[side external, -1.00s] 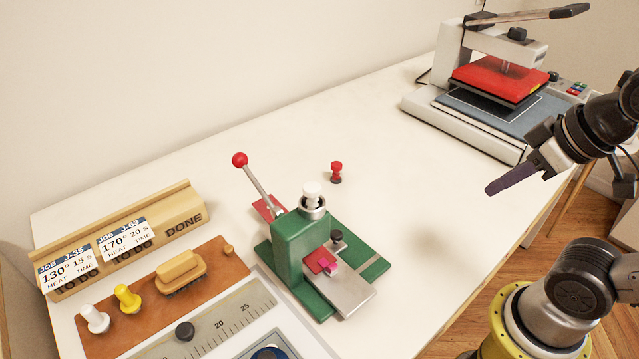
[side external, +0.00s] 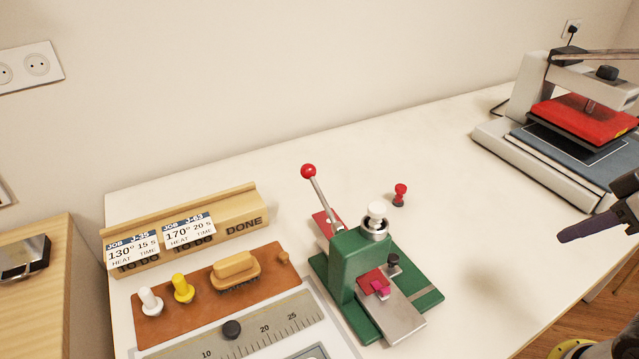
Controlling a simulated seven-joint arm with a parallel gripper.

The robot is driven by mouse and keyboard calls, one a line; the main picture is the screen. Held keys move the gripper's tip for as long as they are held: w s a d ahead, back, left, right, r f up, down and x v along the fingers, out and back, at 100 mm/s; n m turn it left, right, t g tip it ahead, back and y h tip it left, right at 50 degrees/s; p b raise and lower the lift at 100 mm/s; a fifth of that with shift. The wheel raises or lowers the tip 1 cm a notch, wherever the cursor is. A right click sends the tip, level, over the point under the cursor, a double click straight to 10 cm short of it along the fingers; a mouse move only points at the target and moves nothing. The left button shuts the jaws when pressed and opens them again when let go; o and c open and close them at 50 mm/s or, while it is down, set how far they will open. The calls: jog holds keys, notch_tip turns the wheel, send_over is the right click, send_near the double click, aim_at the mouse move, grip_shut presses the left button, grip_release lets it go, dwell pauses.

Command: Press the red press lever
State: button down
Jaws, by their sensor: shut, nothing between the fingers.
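The press lever is a metal rod with a red ball knob (side external: 308,171) on a green hand press (side external: 362,265). It stands up, leaning back to the left, at the centre of the side external view. A white knob (side external: 376,211) tops the press, and a small red and pink piece (side external: 375,284) sits at its front. My gripper (side external: 564,236) is at the right edge, well right of the press and clear of the lever. Its dark fingers are shut with nothing between them.
A heat press (side external: 575,120) with a red plate stands at the back right. A small red-topped stamp (side external: 400,194) stands behind the green press. A wooden card rack (side external: 190,228), brown board (side external: 205,300) and ruler (side external: 245,330) lie left. The table right of the press is clear.

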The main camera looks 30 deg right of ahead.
jog(key=w+a+r+n+y, duration=0.1)
jog(key=w+a+r+n, duration=0.3)
jog(key=w+r+n, duration=0.3)
jog(key=w+a+r+n+y, duration=0.1)
jog(key=w+a+r+n, duration=0.25)
jog(key=w+r, duration=0.5)
jog(key=w+a+f+n+g, duration=0.1)
jog(key=w+a+n, duration=0.1)
jog(key=w+a, duration=0.3)
jog(key=w+a+f+n+y, duration=0.1)
jog(key=w+a+f+n, duration=0.1)
jog(key=a, duration=0.8)
jog(key=w+n, duration=0.1)
jog(key=w, duration=0.1)
jog(key=shift+w+a+g, duration=0.15)
jog(key=shift+w+g, duration=0.25)
jog(key=shift+n, duration=0.25)
